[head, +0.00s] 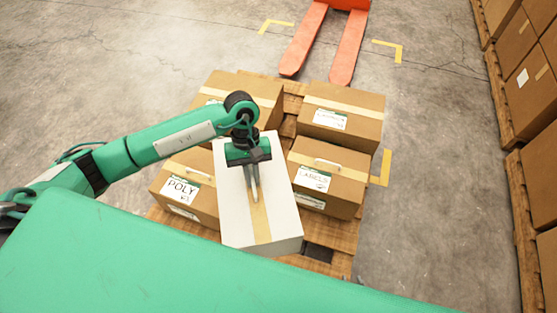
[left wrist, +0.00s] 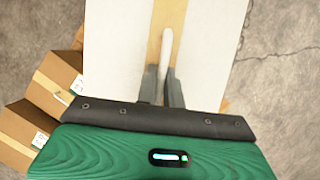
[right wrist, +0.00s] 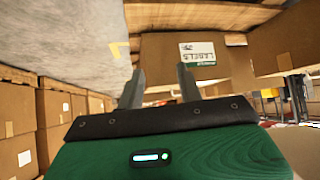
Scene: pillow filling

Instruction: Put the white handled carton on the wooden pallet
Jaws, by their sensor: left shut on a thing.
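The white handled carton (head: 236,208) has tan tape along its top and is over the front middle of the wooden pallet (head: 333,235), between brown cartons. My left gripper (head: 253,190) is shut on its handle from above. The left wrist view shows the gripper's fingers (left wrist: 163,85) on either side of the white handle. The carton's base is hidden, so I cannot tell whether it touches the pallet. My right gripper (right wrist: 160,86) is open and empty in the right wrist view, facing a brown LABELS carton (right wrist: 205,55); it is outside the head view.
On the pallet stand a POLY carton (head: 170,172) at left, a LABELS carton (head: 335,170) at right, and brown cartons (head: 350,105) behind. An orange pallet jack (head: 345,50) lies beyond. Stacked cartons (head: 525,85) line the right. The floor at upper left is clear.

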